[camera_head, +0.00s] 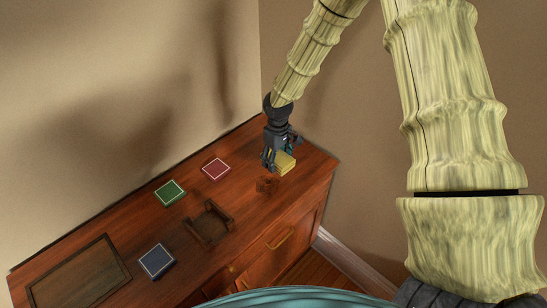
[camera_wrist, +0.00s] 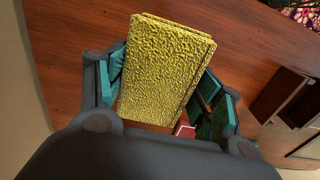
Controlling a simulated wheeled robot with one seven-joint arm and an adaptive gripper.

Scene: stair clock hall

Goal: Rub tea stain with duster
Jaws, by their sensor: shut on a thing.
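My gripper (camera_head: 277,160) is shut on a yellow, rough-textured block, the duster (camera_head: 285,163), near the right end of the wooden cabinet top. In the wrist view the duster (camera_wrist: 165,70) sits between the teal pads of my gripper (camera_wrist: 163,88). The duster is close above the wood or on it; I cannot tell whether it touches. A dark brown patch, the tea stain (camera_head: 268,184), lies on the wood just in front of and a little left of the duster. I cannot make out the stain in the wrist view.
A red square (camera_head: 216,169), a green square (camera_head: 169,192) and a blue square (camera_head: 157,261) lie left of my gripper. A dark framed panel (camera_head: 80,275) lies at lower left. Walls rise behind.

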